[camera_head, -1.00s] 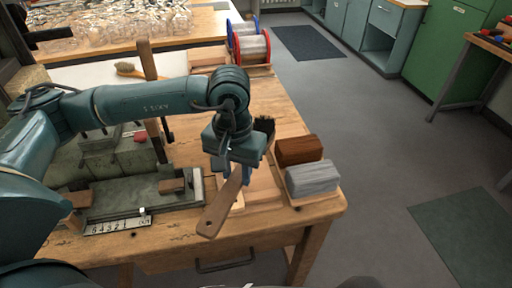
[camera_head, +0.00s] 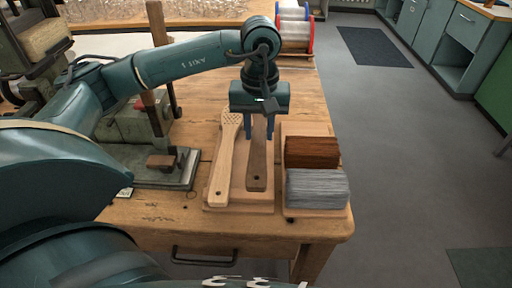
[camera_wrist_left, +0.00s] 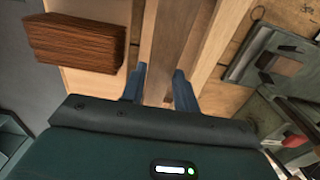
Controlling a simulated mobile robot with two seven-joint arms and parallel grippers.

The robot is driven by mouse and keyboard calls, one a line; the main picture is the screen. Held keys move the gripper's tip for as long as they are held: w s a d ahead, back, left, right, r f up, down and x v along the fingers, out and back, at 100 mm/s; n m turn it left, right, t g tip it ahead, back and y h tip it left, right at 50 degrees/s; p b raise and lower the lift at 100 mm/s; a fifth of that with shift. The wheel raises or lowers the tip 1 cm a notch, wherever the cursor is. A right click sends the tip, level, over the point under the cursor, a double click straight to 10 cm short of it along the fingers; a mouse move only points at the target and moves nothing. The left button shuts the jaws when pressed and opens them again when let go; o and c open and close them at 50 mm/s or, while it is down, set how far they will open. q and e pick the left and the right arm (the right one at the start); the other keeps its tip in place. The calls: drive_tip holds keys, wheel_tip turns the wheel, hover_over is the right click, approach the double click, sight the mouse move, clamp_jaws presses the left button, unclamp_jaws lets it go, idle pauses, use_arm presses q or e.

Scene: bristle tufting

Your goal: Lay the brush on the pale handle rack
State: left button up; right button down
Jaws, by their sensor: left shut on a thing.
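The brush (camera_head: 257,165) has a dark brown wooden handle with a hole at its near end. Its bristle end is hidden behind my left gripper (camera_head: 259,127). The gripper is shut on the handle, one blue finger on each side. The wrist view shows the brush handle (camera_wrist_left: 165,50) between the fingertips (camera_wrist_left: 160,88). The brush is over the pale handle rack (camera_head: 238,204), to the right of a pale handle (camera_head: 224,160) with tuft holes. I cannot tell whether the brush touches the rack. My right gripper is not in view.
To the right, a tray holds brown bristle bundles (camera_head: 311,151) and grey bristle bundles (camera_head: 317,189). A metal fixture (camera_head: 165,165) stands to the left. Spools (camera_head: 295,25) are at the back. The table's front edge and a drawer handle (camera_head: 204,258) are close by.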

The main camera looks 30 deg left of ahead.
use_arm(q)
wheel_tip(320, 180, down, 5)
drive_tip(key=shift+r, duration=0.1)
drive_tip(key=shift+f, duration=0.2)
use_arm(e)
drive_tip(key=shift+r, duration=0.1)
use_arm(q)
drive_tip(key=shift+f, duration=0.1)
drive_tip(key=o, duration=1)
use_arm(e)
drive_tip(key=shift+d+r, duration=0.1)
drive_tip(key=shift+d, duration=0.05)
